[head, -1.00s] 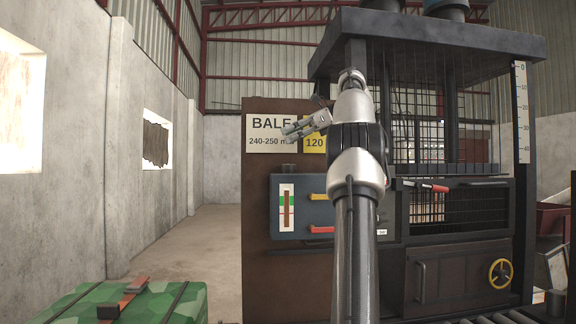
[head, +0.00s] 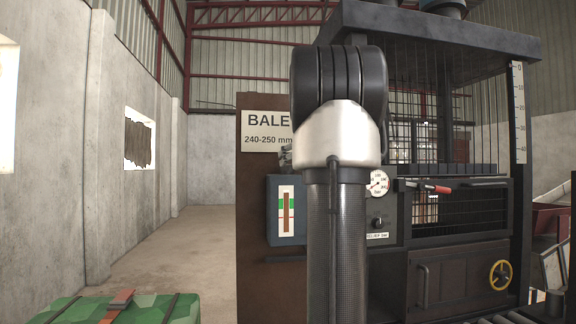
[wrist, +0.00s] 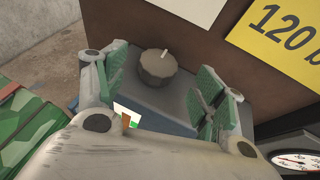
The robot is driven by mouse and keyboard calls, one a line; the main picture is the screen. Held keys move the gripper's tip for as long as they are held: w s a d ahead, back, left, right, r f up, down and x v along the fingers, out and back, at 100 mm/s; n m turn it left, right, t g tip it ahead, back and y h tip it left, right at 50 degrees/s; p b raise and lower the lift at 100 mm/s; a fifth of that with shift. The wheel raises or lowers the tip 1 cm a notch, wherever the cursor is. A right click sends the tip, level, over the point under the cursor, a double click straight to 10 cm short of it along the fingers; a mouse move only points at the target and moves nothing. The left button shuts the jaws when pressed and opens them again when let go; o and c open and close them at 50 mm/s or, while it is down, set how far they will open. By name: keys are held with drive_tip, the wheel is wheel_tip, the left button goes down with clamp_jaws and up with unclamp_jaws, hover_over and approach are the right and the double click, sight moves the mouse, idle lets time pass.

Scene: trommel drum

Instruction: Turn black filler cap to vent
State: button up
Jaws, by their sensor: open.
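The dark round filler cap (wrist: 157,70) sits on top of the blue-grey tank (wrist: 165,104) in the wrist view, with a small white mark on its far edge pointing up the picture. My gripper (wrist: 161,72) is open, with its green-padded fingers on either side of the cap, and I see gaps between pads and cap. In the head view, the tank (head: 273,230) shows left of my arm, with its level gauge (head: 286,211) on the front. My arm hides the cap and most of the gripper there; only a sliver of the gripper (head: 286,157) shows.
A brown panel with the BALE sign (head: 266,131) stands behind the tank; a yellow sign (wrist: 275,32) is close on the right in the wrist view. A dial gauge (head: 377,184) and red-handled lever (head: 437,188) lie right of my arm. A green case (head: 150,306) is at lower left.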

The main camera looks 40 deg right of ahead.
sight(287, 167)
drive_tip(key=x, duration=0.5)
drive_tip(key=c, duration=1)
